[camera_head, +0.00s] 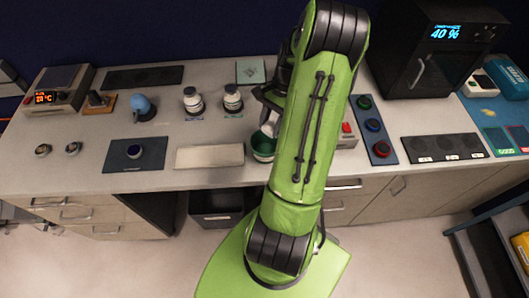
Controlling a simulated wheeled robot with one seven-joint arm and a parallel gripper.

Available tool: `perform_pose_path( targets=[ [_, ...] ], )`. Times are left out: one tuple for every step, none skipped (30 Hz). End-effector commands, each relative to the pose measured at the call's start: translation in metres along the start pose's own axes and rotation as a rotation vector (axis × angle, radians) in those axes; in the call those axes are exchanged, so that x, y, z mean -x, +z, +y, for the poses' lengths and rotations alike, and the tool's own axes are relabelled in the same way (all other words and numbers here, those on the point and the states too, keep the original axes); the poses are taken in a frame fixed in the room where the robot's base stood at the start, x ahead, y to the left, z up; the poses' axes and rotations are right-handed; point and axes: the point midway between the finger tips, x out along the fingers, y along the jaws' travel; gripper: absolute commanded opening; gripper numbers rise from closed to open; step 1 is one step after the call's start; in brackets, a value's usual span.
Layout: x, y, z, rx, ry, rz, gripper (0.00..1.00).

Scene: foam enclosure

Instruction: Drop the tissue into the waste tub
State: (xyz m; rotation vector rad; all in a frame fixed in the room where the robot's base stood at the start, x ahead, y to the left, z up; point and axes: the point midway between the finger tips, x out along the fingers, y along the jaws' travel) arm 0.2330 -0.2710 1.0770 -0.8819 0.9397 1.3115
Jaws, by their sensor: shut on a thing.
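My gripper (268,108) shows in part at the left of my green arm, over the bench. It is shut on a small white thing, which looks like the tissue (269,130). The tissue is just above or at the rim of a small round green tub (262,147), which looks like the waste tub. I cannot tell whether the tissue touches the tub. My arm hides the right side of the gripper, the tissue and the tub.
A pale flat tray (209,157) lies left of the tub. Two white jars (232,98) stand behind it. A blue panel with round buttons (373,125) and a black oven-like box (430,55) are at right. A dark open bin (215,205) is under the bench.

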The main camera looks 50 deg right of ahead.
Motion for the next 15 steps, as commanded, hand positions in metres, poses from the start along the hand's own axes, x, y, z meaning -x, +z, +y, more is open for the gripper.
perform_pose_path(
  targets=[
    [-0.0149, -0.0059, 0.0, 0.0, 0.0, -0.001, 0.06],
    [-0.0177, -0.007, 0.0, 0.001, 0.0, -0.001, 0.06],
    [-0.0202, -0.008, 0.0, 0.001, 0.0, 0.0, 0.06],
    [-0.0211, -0.0084, 0.0, 0.001, 0.0, 0.0, 0.06],
    [-0.0214, -0.0085, -0.0001, 0.001, 0.0, 0.0, 0.06],
    [-0.021, -0.0084, -0.0001, 0.001, 0.0, 0.0, 0.06],
    [-0.0203, -0.0081, -0.0001, 0.001, 0.0, 0.0, 0.06],
    [-0.0195, -0.0078, -0.0001, 0.001, 0.0, 0.0, 0.06],
    [-0.0187, -0.0075, -0.0001, 0.001, 0.0, 0.0, 0.06],
    [-0.0184, -0.0074, -0.0001, 0.001, 0.0, 0.0, 0.06],
    [-0.0181, -0.0073, -0.0001, 0.001, 0.0, 0.0, 0.06],
    [-0.0179, -0.0072, -0.0001, 0.001, 0.0, 0.0, 0.49],
    [-0.0178, -0.0072, -0.0001, 0.0, 0.0, 0.0, 0.53],
    [-0.0177, -0.0072, -0.0001, 0.0, 0.0, 0.0, 0.58],
    [-0.0177, -0.0072, -0.0001, 0.0, 0.0, 0.0, 0.64]
  ],
)
